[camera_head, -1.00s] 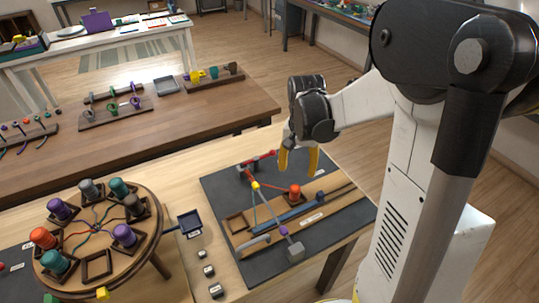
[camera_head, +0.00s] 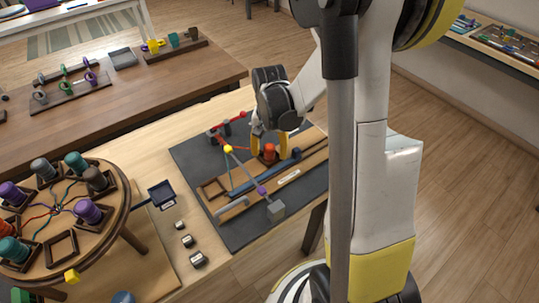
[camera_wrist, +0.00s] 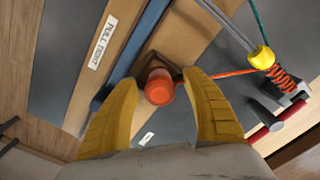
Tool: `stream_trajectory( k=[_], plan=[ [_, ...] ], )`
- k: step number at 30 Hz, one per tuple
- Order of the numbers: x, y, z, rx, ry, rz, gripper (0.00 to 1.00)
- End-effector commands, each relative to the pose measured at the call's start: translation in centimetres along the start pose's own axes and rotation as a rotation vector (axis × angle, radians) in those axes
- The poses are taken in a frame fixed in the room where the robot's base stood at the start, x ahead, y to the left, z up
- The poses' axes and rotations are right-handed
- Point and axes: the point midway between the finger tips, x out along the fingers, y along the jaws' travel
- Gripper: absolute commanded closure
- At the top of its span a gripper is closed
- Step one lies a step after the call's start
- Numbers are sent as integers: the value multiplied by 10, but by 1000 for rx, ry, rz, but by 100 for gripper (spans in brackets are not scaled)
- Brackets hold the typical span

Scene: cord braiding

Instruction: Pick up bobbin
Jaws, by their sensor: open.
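An orange-red bobbin (camera_head: 269,152) stands in a dark square holder on the wooden board of the black mat. In the wrist view the same bobbin (camera_wrist: 160,86) lies between the tips of my two yellow fingers, with a red cord running from it to the right. My gripper (camera_head: 268,143) is open and low over the bobbin, a finger on each side. In the wrist view my gripper (camera_wrist: 165,90) shows visible gaps between both fingers and the bobbin. The bobbin's lower part is partly hidden.
A blue bar (camera_wrist: 132,55) runs close beside the bobbin. A grey rod with a yellow bead (camera_wrist: 262,58) and a red spring coil (camera_wrist: 283,80) are to the right. A round braiding stand (camera_head: 130,208) with several coloured bobbins stands at the left.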

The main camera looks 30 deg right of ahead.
Motion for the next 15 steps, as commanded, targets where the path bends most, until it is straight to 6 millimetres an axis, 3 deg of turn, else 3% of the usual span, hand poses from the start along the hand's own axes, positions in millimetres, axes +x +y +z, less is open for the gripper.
stream_trajectory(
  k=[3,6,9,15],
  plan=[
    [-2,0,0,0,0,0,45],
    [-2,0,0,0,0,0,76],
    [-2,0,0,0,0,0,100],
    [-2,0,0,0,0,0,100]
  ],
)
